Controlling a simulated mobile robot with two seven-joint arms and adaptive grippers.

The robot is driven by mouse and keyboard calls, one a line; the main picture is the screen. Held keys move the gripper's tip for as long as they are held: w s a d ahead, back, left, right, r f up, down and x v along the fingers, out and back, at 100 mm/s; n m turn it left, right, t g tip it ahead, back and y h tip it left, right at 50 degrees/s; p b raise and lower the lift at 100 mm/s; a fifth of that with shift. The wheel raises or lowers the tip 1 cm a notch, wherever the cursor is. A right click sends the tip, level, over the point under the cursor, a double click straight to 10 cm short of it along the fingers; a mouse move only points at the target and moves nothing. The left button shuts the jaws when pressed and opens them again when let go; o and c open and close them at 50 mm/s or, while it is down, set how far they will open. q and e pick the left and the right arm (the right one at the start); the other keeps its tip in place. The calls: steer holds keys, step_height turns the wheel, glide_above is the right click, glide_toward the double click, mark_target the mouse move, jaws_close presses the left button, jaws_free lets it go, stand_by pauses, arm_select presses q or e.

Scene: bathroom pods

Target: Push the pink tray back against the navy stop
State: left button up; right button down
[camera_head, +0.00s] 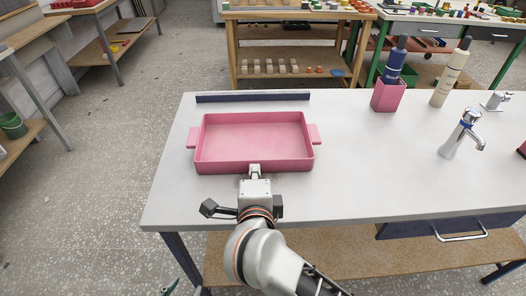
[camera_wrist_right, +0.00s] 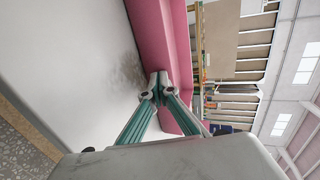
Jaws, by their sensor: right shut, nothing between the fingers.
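The pink tray (camera_head: 253,166) is a shallow, empty rectangular tray with a handle tab at each side. It lies flat on the white countertop. The navy stop (camera_head: 253,97) is a low, long bar behind it, with a strip of bare counter between them. My right gripper (camera_head: 255,170) is shut and empty at the middle of the tray's front wall. In the right wrist view its fingertips (camera_wrist_right: 157,88) meet at the pink tray wall (camera_wrist_right: 162,40); they touch it or nearly do. A teal tip at the bottom left edge appears to be my left gripper (camera_head: 171,288), mostly out of frame.
A pink cup (camera_head: 388,97) with a navy bottle (camera_head: 394,62), a cream bottle (camera_head: 450,75) and a chrome faucet (camera_head: 461,135) stand to the right of the tray. The counter (camera_head: 350,165) between them and the tray is clear.

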mark_target(254, 161)
steer(key=shift+w, duration=2.75)
steer(key=shift+w+b, duration=0.8)
steer(key=shift+w, duration=2.8)
steer(key=shift+s+r+p, duration=0.8)
steer(key=shift+s+p, duration=0.2)
steer(key=shift+p, duration=0.05)
steer(key=p+v, duration=0.3)
steer(key=v, duration=0.1)
steer(key=shift+s+p, duration=0.2)
steer(key=shift+p, duration=0.1)
steer(key=shift+s+r, duration=0.15)
steer(key=shift+s, duration=0.2)
steer(key=shift+s+p, duration=0.1)
steer(key=shift+p, duration=0.2)
arm_select(q)
steer(key=shift+w+d+r, duration=0.1)
steer(key=shift+d+r, duration=0.05)
steer(key=shift+r, duration=0.85)
steer(key=shift+w+d+r, duration=0.1)
steer(key=shift+d+r, duration=0.05)
steer(key=shift+r, duration=0.85)
steer(key=shift+s+r, duration=0.1)
steer(key=shift+s, duration=0.05)
arm_select(e)
steer(key=shift+s+f, duration=0.1)
steer(key=shift+f, duration=0.15)
